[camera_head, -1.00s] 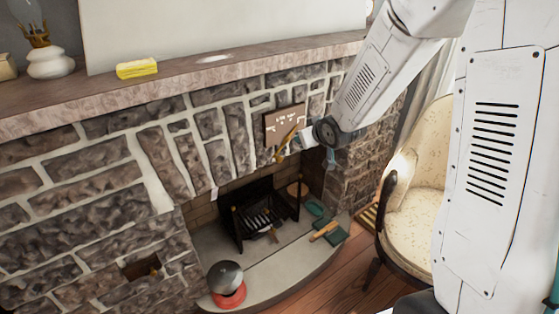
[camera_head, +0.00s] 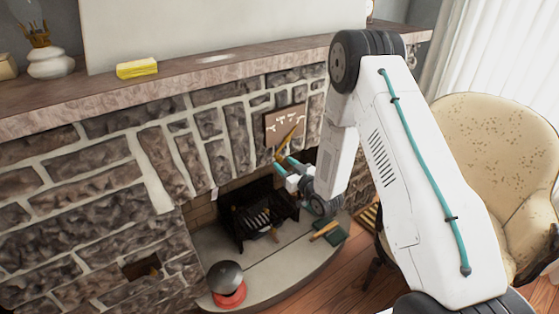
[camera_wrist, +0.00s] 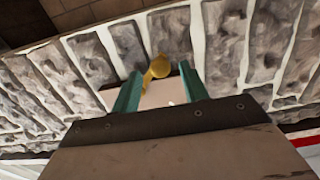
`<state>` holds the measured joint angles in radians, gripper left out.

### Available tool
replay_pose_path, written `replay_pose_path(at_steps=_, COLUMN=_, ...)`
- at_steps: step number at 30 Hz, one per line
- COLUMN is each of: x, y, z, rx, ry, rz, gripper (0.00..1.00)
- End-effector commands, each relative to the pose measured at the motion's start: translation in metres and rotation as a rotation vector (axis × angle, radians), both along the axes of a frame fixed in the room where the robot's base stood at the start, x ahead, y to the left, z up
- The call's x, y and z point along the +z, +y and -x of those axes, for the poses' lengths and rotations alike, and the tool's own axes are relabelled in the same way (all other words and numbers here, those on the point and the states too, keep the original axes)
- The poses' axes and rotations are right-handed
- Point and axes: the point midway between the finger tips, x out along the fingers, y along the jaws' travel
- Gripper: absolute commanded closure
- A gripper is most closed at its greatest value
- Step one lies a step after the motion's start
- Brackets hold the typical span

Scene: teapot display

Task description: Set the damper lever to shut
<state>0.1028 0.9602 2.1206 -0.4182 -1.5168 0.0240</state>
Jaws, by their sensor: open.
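The damper lever (camera_head: 287,143) is a slim brass-yellow bar on a brown marked plate (camera_head: 284,121) set in the stone fireplace front. It slants down and to the left, its lower end below the plate. My gripper (camera_head: 279,165) is just below and close to that lower end, its teal fingers apart. In the wrist view, the lever's rounded yellow end (camera_wrist: 160,66) shows between the two open fingers (camera_wrist: 160,85), with part of the plate (camera_wrist: 165,95) behind. I cannot tell whether a finger touches the lever. The plate's markings are too small to read.
The stone mantel (camera_head: 200,71) juts out above, with a yellow block (camera_head: 137,68) on it. Below are a black fire grate (camera_head: 258,217), a grey-and-red pot (camera_head: 227,288) and a green brush (camera_head: 328,232) on the hearth. A cream armchair (camera_head: 495,140) stands at right.

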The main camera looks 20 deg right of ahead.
Motion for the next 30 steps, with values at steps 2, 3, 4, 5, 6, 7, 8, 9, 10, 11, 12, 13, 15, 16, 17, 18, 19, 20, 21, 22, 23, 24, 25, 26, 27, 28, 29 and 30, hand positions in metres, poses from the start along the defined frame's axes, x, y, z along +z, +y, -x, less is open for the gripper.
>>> replay_pose_path(at_steps=2, x=0.000, y=0.005, z=-0.012, rx=0.002, ry=-0.001, rz=0.000, gripper=0.56)
replay_pose_path(at_steps=3, x=0.000, y=0.007, z=-0.018, rx=0.002, ry=-0.001, rz=0.000, gripper=0.56)
replay_pose_path(at_steps=4, x=0.000, y=0.008, z=-0.022, rx=0.001, ry=-0.001, rz=0.000, gripper=0.56)
replay_pose_path(at_steps=5, x=0.000, y=0.009, z=-0.025, rx=0.001, ry=0.000, rz=0.000, gripper=0.56)
replay_pose_path(at_steps=6, x=0.000, y=0.010, z=-0.029, rx=0.000, ry=0.001, rz=0.000, gripper=0.56)
replay_pose_path(at_steps=7, x=0.000, y=0.010, z=-0.031, rx=0.000, ry=0.000, rz=0.000, gripper=0.56)
replay_pose_path(at_steps=8, x=0.000, y=0.011, z=-0.033, rx=0.000, ry=0.000, rz=0.000, gripper=0.56)
replay_pose_path(at_steps=9, x=0.000, y=0.011, z=-0.035, rx=0.000, ry=0.001, rz=0.000, gripper=0.56)
replay_pose_path(at_steps=10, x=0.000, y=0.012, z=-0.036, rx=0.000, ry=0.001, rz=0.000, gripper=0.56)
replay_pose_path(at_steps=11, x=0.000, y=0.012, z=-0.037, rx=0.000, ry=0.001, rz=0.000, gripper=0.56)
replay_pose_path(at_steps=12, x=0.000, y=0.012, z=-0.038, rx=-0.001, ry=0.002, rz=0.000, gripper=0.56)
replay_pose_path(at_steps=13, x=0.000, y=0.012, z=-0.038, rx=-0.001, ry=0.002, rz=0.000, gripper=0.56)
replay_pose_path(at_steps=15, x=0.000, y=0.012, z=-0.038, rx=-0.001, ry=0.002, rz=0.000, gripper=0.56)
replay_pose_path(at_steps=16, x=0.000, y=0.012, z=-0.038, rx=-0.001, ry=0.002, rz=0.000, gripper=0.56)
replay_pose_path(at_steps=17, x=0.000, y=0.012, z=-0.038, rx=-0.001, ry=0.002, rz=0.000, gripper=0.56)
replay_pose_path(at_steps=18, x=0.000, y=0.012, z=-0.038, rx=-0.001, ry=0.002, rz=0.000, gripper=0.56)
replay_pose_path(at_steps=19, x=0.000, y=0.012, z=-0.038, rx=-0.001, ry=0.002, rz=0.000, gripper=0.64)
replay_pose_path(at_steps=20, x=0.000, y=0.012, z=-0.038, rx=-0.001, ry=0.002, rz=0.000, gripper=0.73)
replay_pose_path(at_steps=21, x=0.000, y=0.012, z=-0.038, rx=0.000, ry=0.002, rz=0.000, gripper=0.84)
replay_pose_path(at_steps=22, x=0.000, y=0.012, z=-0.038, rx=0.000, ry=0.002, rz=0.000, gripper=0.92)
replay_pose_path(at_steps=23, x=0.000, y=0.012, z=-0.038, rx=0.000, ry=0.002, rz=0.000, gripper=1.00)
replay_pose_path(at_steps=24, x=0.000, y=0.013, z=-0.038, rx=0.000, ry=0.001, rz=0.000, gripper=1.00)
replay_pose_path(at_steps=25, x=0.000, y=0.013, z=-0.038, rx=0.000, ry=0.001, rz=0.000, gripper=1.00)
replay_pose_path(at_steps=26, x=0.000, y=0.013, z=-0.038, rx=0.001, ry=0.001, rz=0.000, gripper=1.00)
replay_pose_path(at_steps=27, x=0.000, y=0.013, z=-0.038, rx=0.002, ry=0.001, rz=0.001, gripper=1.00)
replay_pose_path(at_steps=28, x=0.000, y=0.014, z=-0.038, rx=0.003, ry=0.000, rz=0.003, gripper=1.00)
replay_pose_path(at_steps=29, x=0.000, y=0.016, z=-0.038, rx=0.005, ry=-0.001, rz=0.005, gripper=1.00)
replay_pose_path(at_steps=30, x=0.000, y=0.019, z=-0.038, rx=0.009, ry=-0.002, rz=0.010, gripper=1.00)
